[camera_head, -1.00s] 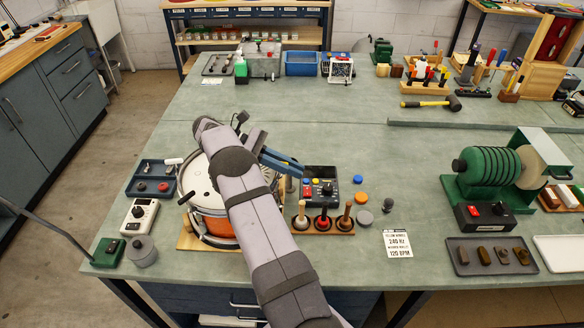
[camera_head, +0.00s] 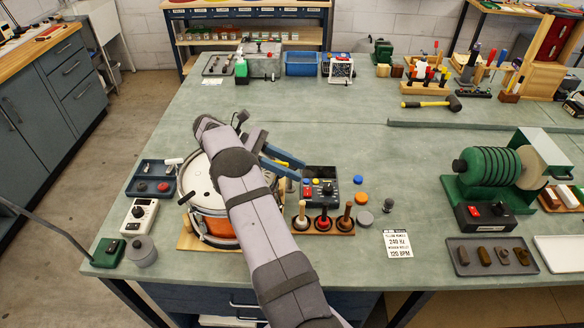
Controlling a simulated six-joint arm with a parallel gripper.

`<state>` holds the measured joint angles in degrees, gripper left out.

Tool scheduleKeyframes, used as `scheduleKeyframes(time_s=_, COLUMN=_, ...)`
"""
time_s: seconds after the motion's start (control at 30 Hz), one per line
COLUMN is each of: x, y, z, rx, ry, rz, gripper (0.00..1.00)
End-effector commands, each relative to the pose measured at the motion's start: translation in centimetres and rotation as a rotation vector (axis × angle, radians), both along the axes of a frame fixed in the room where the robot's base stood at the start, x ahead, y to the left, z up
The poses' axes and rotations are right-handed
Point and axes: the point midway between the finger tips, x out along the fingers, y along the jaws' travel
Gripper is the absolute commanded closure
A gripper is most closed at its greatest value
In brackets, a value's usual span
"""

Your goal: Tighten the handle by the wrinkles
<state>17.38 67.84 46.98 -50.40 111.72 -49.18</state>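The drum (camera_head: 215,226) has an orange shell and a white head (camera_head: 196,180), and stands on a wooden base at the left front of the bench. My arm crosses it and hides much of its head and right side. Fine lines like wrinkles (camera_head: 267,176) show on the head just right of my arm.
A blue tray (camera_head: 146,181) and a white meter (camera_head: 139,217) stand left. A sign (camera_head: 398,243) lies to the right.

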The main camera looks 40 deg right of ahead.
Motion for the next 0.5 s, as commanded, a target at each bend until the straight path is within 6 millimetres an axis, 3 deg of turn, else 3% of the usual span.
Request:
scheduleKeyframes(time_s=0.27, x=0.0, y=0.0, z=2.1, rx=-0.001, ry=-0.004, rz=0.0, gripper=0.72)
scheduleKeyframes(time_s=0.5, x=0.0, y=0.0, z=6.4, rx=-0.001, ry=0.0, rz=0.0, gripper=0.72)
